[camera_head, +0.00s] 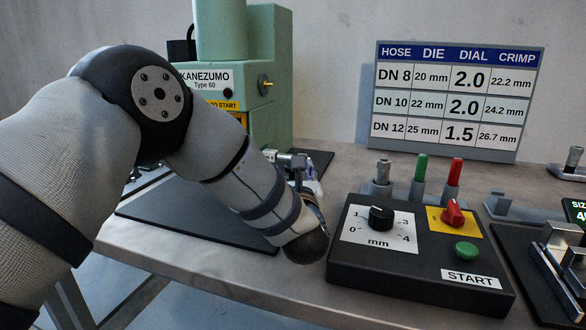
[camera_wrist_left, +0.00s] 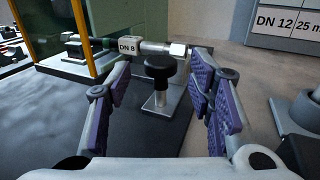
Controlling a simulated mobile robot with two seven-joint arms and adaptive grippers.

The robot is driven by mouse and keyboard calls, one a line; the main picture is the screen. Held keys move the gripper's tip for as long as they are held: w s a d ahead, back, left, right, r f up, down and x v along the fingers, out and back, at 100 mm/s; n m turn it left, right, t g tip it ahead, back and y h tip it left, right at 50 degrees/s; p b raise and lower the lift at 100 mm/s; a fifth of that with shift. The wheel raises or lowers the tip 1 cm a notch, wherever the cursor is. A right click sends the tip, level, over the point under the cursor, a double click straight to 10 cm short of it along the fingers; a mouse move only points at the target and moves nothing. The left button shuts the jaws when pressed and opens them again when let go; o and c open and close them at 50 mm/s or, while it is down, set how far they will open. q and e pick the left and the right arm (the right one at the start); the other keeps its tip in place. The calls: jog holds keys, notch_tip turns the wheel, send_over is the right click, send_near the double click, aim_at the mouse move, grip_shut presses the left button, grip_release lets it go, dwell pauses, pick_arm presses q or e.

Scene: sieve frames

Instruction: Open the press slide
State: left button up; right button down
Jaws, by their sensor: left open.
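The green press (camera_head: 270,45), labelled KANEZUMO Type 60, stands at the back left, partly hidden by my left arm. My right gripper is not in view.
A black control box (camera_head: 400,270) with dial, red switch and green START button sits right of my left wrist. Colored pins (camera_head: 420,168) stand behind it. A hose chart (camera_head: 455,100) stands at the back. A yellow-edged guard (camera_wrist_left: 104,62) is at the wrist view's left.

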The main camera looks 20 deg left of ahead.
pick_arm(q)
jog(key=x, duration=0.3)
jog(key=shift+w+f, duration=0.1)
jog(key=shift+f, duration=0.15)
jog(key=shift+w+a+r, duration=0.15)
jog(key=shift+w+r, duration=0.1)
jog(key=shift+w, duration=0.2)
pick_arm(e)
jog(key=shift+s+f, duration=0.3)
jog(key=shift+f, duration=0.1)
